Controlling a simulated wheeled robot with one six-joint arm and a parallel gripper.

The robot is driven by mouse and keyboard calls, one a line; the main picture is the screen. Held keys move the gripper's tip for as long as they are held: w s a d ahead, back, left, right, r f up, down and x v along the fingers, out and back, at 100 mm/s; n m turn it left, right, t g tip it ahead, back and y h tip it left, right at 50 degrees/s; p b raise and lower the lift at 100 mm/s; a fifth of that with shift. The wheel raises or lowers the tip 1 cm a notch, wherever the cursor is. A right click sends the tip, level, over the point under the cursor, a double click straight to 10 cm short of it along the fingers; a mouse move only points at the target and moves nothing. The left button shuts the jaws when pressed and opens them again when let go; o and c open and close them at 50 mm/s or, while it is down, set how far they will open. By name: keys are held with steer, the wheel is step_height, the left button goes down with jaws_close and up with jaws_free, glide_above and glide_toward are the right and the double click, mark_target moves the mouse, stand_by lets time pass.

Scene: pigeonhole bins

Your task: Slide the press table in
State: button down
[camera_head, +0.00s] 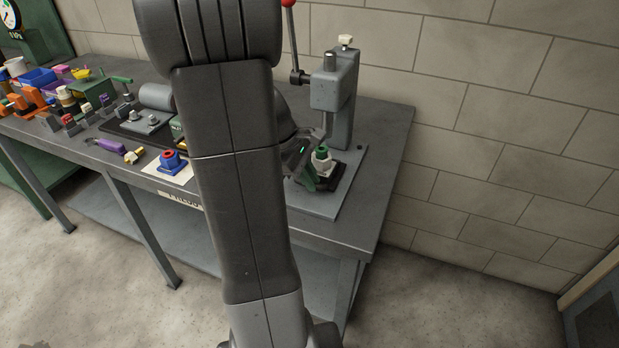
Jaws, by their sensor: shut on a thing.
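The arbor press (334,92) stands upright at the right end of the workbench, with a red-knobbed lever. Its press table (330,183), a low dark slide, sits on the press's grey base plate (325,207). A pale part with a green top (322,158) stands on the press table, below and slightly in front of the press head. My gripper (306,178) is at the left side of the press table, shut on it. My arm covers part of the bench, and the exact grip point is hard to see.
The grey workbench (385,130) has free room right of the press, up to the block wall. Left of my arm lie a blue and red part on a white card (170,162), a purple-handled tool (106,145) and several bins and small parts.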

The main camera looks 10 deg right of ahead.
mark_target(324, 183)
steer(key=w+d, duration=0.1)
steer(key=w+d+p, duration=0.1)
steer(key=w, duration=0.1)
steer(key=shift+r, duration=0.15)
steer(key=c, duration=1.5)
jaws_free()
steer(key=shift+o, duration=0.2)
steer(key=shift+a, duration=0.1)
steer(key=v, duration=1.3)
steer(key=shift+a+r, duration=0.15)
steer(key=shift+r, duration=0.15)
steer(key=shift+f, duration=0.1)
